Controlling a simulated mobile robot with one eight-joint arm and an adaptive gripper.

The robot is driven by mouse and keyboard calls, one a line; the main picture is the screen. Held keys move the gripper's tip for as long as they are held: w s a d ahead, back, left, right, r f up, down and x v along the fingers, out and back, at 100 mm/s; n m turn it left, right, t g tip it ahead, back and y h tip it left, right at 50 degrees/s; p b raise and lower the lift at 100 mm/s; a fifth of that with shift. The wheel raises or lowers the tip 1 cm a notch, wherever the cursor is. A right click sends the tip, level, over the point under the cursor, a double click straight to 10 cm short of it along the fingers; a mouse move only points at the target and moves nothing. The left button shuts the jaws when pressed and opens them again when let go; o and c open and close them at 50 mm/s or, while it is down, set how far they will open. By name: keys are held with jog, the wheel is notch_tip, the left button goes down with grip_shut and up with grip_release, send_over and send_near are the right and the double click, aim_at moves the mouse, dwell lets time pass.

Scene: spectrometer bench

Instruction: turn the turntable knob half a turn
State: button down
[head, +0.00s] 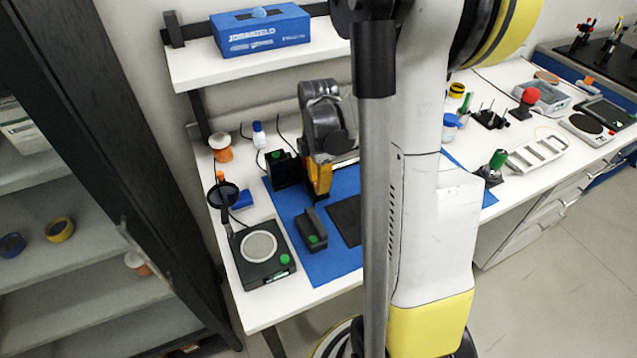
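A black box with a pale round plate (260,246) stands at the left front of the white bench. A green knob or button (285,259) sits on its front right corner; I cannot tell for sure whether this is the turntable knob. My gripper (318,194) points down over the blue mat, behind and to the right of that box and apart from it. Its fingers are small and dark, and whether they are open or shut does not show. My arm and column hide the middle of the bench.
A black block with a green spot (312,228) lies on the blue mat (325,268), near a dark square plate (344,222). Another dark block (283,170) stands behind. A round black head on a stand (223,196) rises behind the plate box. A shelf holds a blue box (262,32).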

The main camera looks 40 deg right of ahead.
jog(key=m, duration=0.4)
jog(key=shift+m, duration=0.3)
jog(key=m, duration=0.3)
jog(key=shift+m, duration=0.4)
jog(key=m, duration=0.4)
jog(key=shift+b, duration=0.3)
jog(key=m, duration=0.8)
jog(key=shift+m, duration=0.3)
jog(key=m, duration=0.3)
jog(key=shift+m, duration=0.3)
jog(key=m, duration=0.4)
jog(key=shift+m, duration=1.8)
